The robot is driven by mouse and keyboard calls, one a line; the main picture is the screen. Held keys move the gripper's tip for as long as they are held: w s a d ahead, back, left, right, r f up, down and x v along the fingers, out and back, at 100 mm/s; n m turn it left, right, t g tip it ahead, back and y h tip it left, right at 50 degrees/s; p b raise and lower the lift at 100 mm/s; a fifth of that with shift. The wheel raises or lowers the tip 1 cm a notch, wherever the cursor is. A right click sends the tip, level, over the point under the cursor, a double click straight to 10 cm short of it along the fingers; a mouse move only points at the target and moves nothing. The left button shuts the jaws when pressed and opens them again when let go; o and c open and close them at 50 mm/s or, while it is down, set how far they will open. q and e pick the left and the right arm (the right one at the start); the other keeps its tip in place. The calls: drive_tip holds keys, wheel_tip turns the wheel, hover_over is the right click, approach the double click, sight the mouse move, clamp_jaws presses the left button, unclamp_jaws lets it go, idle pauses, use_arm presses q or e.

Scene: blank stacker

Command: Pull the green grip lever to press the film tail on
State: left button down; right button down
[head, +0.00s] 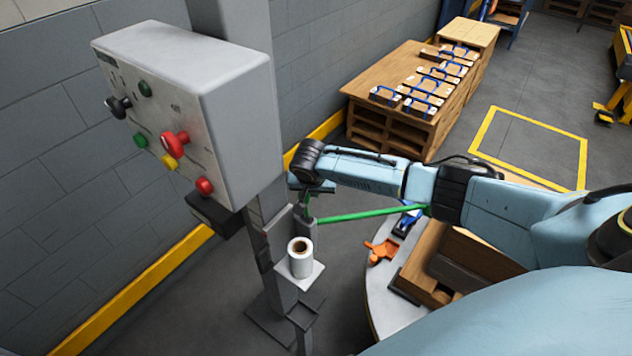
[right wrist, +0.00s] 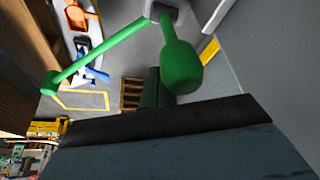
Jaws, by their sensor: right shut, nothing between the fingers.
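The green grip lever shows in the head view as a long green bar (head: 370,214) running right from the grey post. In the right wrist view a thick green grip (right wrist: 181,65) and a thin green rod ending in a small cap (right wrist: 52,83) both meet near a grey bracket at the top. My right gripper (head: 312,190) is beside the post at the lever's left end, shut and empty; its fingertips are partly hidden. Whether it touches the lever I cannot tell. A white film roll (head: 300,262) stands upright on a small plate just below. My left gripper is not in view.
A grey control box (head: 235,125) with coloured buttons and a red knob is mounted on the post (head: 262,215), close left of my right gripper. A round white table (head: 385,318) with an orange part (head: 381,251) and a wooden box lies below my right arm. Pallets stand behind.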

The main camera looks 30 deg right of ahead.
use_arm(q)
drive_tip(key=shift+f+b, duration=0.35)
use_arm(e)
drive_tip(key=d, duration=0.1)
drive_tip(key=w+d, duration=0.1)
drive_tip(key=d, duration=0.1)
drive_tip(key=w+d, duration=0.1)
drive_tip(key=d, duration=0.1)
drive_tip(key=shift+w+d+r, duration=0.1)
drive_tip(key=shift+r, duration=0.1)
